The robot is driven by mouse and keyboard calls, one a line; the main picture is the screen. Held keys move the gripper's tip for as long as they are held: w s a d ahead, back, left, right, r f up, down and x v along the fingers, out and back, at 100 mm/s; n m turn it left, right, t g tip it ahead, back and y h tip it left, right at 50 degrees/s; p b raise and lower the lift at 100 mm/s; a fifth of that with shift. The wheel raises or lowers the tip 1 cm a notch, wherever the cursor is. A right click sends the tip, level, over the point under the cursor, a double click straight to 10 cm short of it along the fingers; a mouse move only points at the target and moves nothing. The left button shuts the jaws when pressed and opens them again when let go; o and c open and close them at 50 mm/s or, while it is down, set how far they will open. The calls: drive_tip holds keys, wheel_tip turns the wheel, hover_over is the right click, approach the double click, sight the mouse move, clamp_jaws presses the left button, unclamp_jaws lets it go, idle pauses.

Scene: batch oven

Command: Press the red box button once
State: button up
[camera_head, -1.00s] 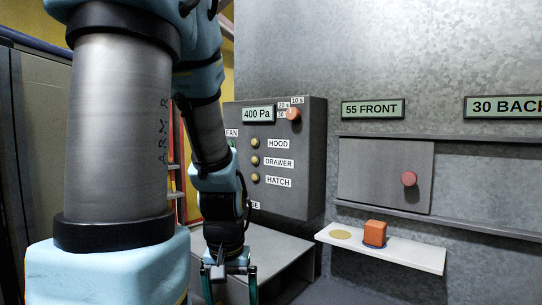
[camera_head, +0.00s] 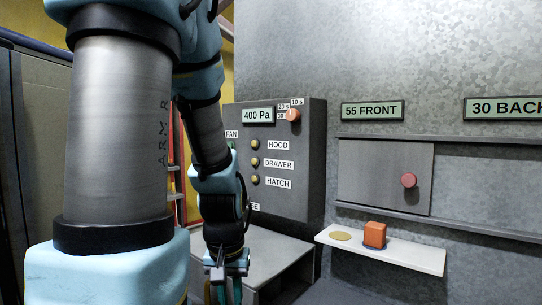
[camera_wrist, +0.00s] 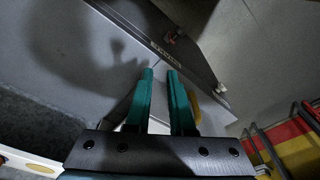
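My gripper (camera_head: 226,291) hangs low in the head view, in front of the grey ledge below the control panel (camera_head: 312,190). Its two teal fingers (camera_wrist: 160,72) are close together in the wrist view, with a narrow gap and nothing seen between them. An orange-red box (camera_head: 374,234) sits on a white shelf (camera_head: 425,259) to the right, apart from the gripper. A round red knob (camera_head: 408,180) is on the grey sliding plate. A red dial (camera_head: 293,114) is at the panel's top right. Which one is the red box button is not clear; no label names it.
The panel has brass buttons (camera_head: 255,161) labelled HOOD, DRAWER and HATCH; the FAN control and a lower label are partly hidden by my arm. A gold disc (camera_head: 340,235) lies on the shelf. The grey ledge (camera_head: 275,257) is clear. Displays read 400 Pa, 55 FRONT, 30 BACK.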

clamp_jaws()
idle(0.8)
